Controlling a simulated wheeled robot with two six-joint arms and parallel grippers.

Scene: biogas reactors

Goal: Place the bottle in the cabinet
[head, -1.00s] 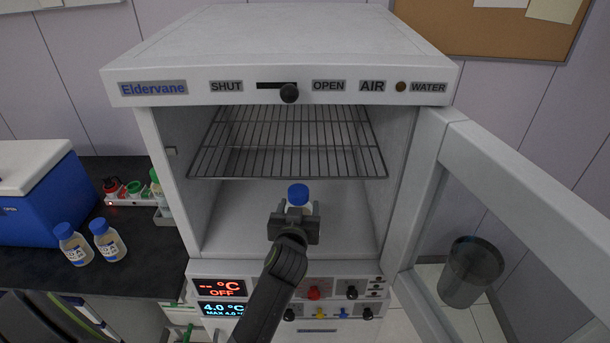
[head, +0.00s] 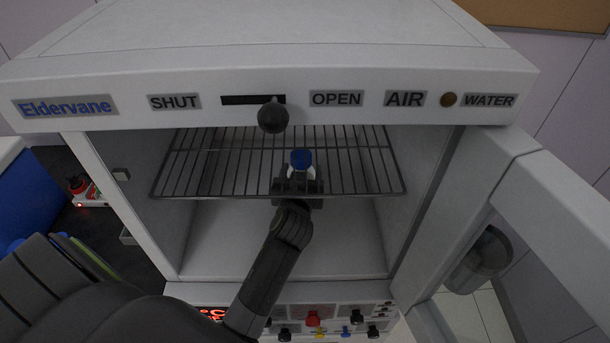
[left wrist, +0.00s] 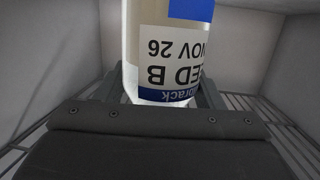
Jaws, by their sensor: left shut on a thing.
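My left gripper (head: 298,184) is shut on a bottle (head: 301,159) with a blue cap. The left wrist view shows the bottle's clear body and its white and blue label (left wrist: 172,52) between the fingers; the label is upside down there. The white cabinet (head: 280,78) stands open in front of me. The gripper and bottle are at its opening, in front of and over the wire shelf (head: 205,165). Whether the bottle touches the shelf cannot be told. My right gripper is not in view.
The cabinet door (head: 545,215) is swung open to the right. A black knob (head: 272,117) is on the top panel. The shelf is bare on both sides of the bottle, and the cabinet floor (head: 225,240) is clear. A blue cooler (head: 30,190) stands at the left; a bin (head: 478,262) is behind the door.

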